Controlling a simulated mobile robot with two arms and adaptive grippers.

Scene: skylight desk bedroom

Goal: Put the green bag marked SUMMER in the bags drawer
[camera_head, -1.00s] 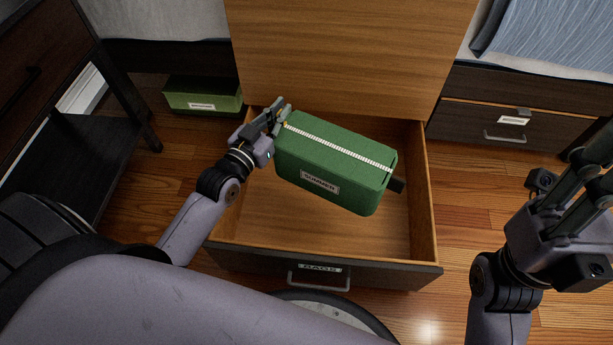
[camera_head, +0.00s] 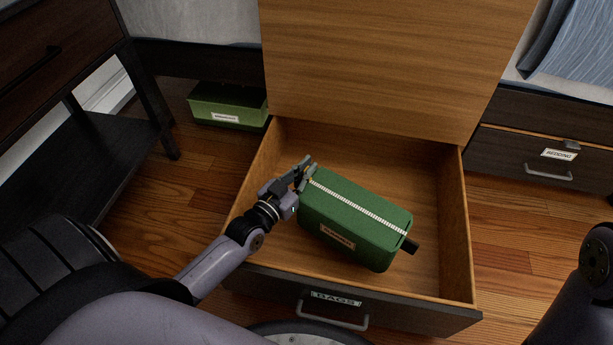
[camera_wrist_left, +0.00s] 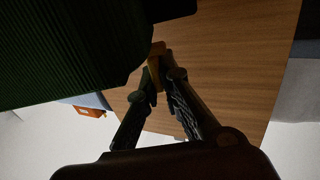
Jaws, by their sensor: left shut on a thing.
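The green bag (camera_head: 354,222) has a white zip along its top, a label on its side and a dark tab at its right end. It is inside the outline of the open bags drawer (camera_head: 440,235), whose front carries a BAGS label. I cannot tell whether the bag touches the drawer floor. My left gripper (camera_head: 306,174) is shut on the tab at the bag's left end. In the left wrist view the fingers close on a small orange-brown tab (camera_wrist_left: 156,62), with the dark green bag (camera_wrist_left: 70,50) at upper left. My right gripper is out of view.
Another green box or bag (camera_head: 228,104) with a label lies on the floor at the back left. A dark side table (camera_head: 90,150) stands at left. A drawer labelled BEDDING (camera_head: 540,160) is at right. A wooden panel (camera_head: 385,65) rises behind the open drawer.

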